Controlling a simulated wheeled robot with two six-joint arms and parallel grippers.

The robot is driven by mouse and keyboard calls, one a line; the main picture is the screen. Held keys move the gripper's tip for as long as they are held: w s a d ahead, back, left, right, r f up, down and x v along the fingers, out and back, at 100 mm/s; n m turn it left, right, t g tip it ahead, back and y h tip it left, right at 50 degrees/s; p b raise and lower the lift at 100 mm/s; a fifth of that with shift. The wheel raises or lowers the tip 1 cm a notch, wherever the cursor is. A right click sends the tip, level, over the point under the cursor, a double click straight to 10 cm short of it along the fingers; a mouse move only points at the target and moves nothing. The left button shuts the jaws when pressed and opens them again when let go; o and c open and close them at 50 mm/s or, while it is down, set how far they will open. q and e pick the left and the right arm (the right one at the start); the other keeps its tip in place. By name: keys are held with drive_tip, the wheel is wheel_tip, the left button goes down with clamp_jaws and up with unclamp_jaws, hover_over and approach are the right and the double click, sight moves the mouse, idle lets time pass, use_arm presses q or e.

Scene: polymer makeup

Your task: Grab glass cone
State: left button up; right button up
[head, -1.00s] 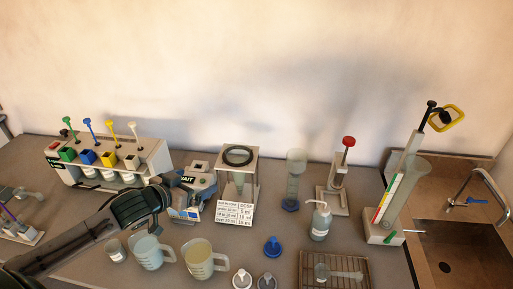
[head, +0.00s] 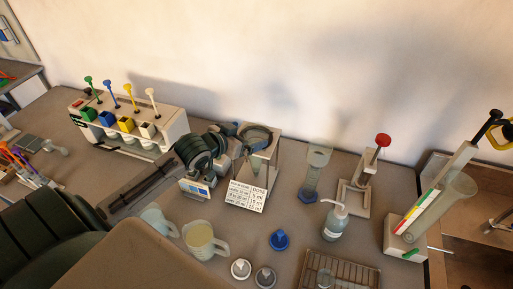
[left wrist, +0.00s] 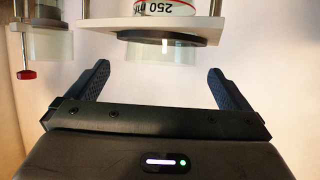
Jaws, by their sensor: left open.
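A clear glass piece (left wrist: 160,50), marked 250 ml, sits in the black ring of a white stand; the left wrist view shows it upside down. In the head view this ring stand (head: 268,158) carries a dose card, and my left gripper (head: 238,132) is at its top left, partly hiding the ring. In the left wrist view the left gripper's (left wrist: 160,80) two dark fingers are spread, with nothing between them and the glass beyond. A wide-topped clear cone (head: 440,205) leans in a holder with coloured strips at the right. My right gripper is not in view.
A clear cylinder (head: 314,170) and a red-knobbed stand (head: 358,185) stand right of the ring stand. A wash bottle (head: 335,222), jugs (head: 203,240) and a wire rack (head: 345,268) are nearer. A rack with coloured plungers (head: 150,125) is left.

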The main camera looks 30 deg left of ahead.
sight(263, 130)
use_arm(q)
drive_tip(key=shift+w+f+p, duration=0.15)
drive_tip(key=shift+w+p, duration=0.2)
drive_tip(key=shift+w, duration=0.15)
drive_tip(key=p+x, duration=0.1)
drive_tip(key=x, duration=0.3)
drive_tip(key=shift+p, duration=0.35)
drive_tip(key=shift+w+d+f, duration=0.1)
drive_tip(key=shift+w+f, duration=0.05)
drive_tip(key=shift+f, duration=0.1)
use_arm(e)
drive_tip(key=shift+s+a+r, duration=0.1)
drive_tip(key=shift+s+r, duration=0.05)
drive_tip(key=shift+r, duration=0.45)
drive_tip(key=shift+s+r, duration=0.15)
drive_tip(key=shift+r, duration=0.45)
